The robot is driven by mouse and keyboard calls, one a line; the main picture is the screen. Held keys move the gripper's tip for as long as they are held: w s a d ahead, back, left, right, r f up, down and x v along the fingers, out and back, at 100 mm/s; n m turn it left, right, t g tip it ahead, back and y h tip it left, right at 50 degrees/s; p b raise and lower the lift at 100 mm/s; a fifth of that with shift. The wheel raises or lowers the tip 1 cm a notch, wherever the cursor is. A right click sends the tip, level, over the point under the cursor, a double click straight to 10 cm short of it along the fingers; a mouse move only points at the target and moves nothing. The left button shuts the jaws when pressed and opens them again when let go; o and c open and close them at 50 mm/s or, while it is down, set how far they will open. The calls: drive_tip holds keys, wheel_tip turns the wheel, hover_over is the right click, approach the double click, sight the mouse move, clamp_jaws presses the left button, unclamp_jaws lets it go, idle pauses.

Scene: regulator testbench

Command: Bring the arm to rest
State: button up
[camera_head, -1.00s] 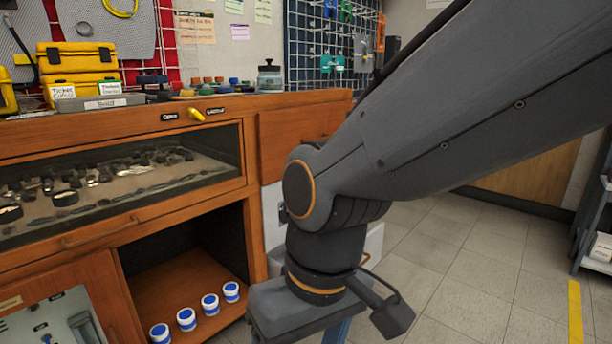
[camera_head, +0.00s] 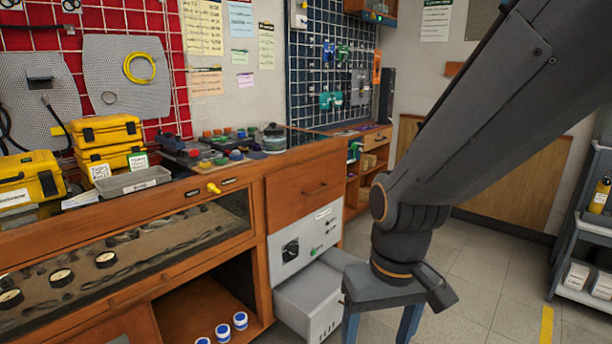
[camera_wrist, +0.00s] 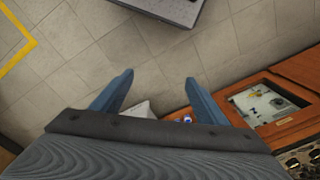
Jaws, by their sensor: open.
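My arm (camera_head: 465,140) comes down from the upper right in the head view. My gripper (camera_head: 380,325) hangs at its end with blue fingers pointing down, in front of the wooden bench (camera_head: 295,190) and beside a grey drawer box low on the bench. The fingertips run out of the head view at the bottom. In the wrist view my gripper (camera_wrist: 157,82) has its two blue fingers wide apart. No object is held between them. Tiled floor shows beyond the fingers.
An open grey drawer (camera_head: 310,298) juts out close left of my gripper. Several white jars with blue lids (camera_head: 222,331) stand in the lower shelf. A grey shelf cart (camera_head: 585,235) stands at the right. Open tiled floor (camera_head: 490,275) lies between.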

drive_tip(key=s+d+r+m+p, duration=0.2)
drive_tip(key=d+r+p, duration=0.6)
drive_tip(key=r+p, duration=0.2)
drive_tip(key=shift+s+h+p, duration=0.15)
drive_tip(key=shift+h+p, duration=0.15)
drive_tip(key=shift+p, duration=0.65)
